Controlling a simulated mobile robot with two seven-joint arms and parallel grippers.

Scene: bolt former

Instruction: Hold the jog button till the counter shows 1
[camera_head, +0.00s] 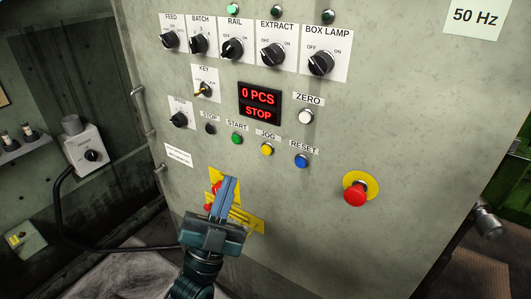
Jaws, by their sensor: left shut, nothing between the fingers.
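The yellow jog button (267,149) sits under the JOG label in the lower row of the grey panel. The counter display (259,103) above it reads "0 PCS" and "STOP" in red. My left gripper (230,180) comes up from below, its blue fingers shut and empty. Its fingertips appear below and left of the jog button, apart from it in the picture. My right gripper is not in view.
The green start button (237,138) and blue reset button (302,161) flank the jog button. A white zero button (306,117) is above right. A red mushroom button (355,193) on a yellow disc protrudes at the right. Several black knobs line the top.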

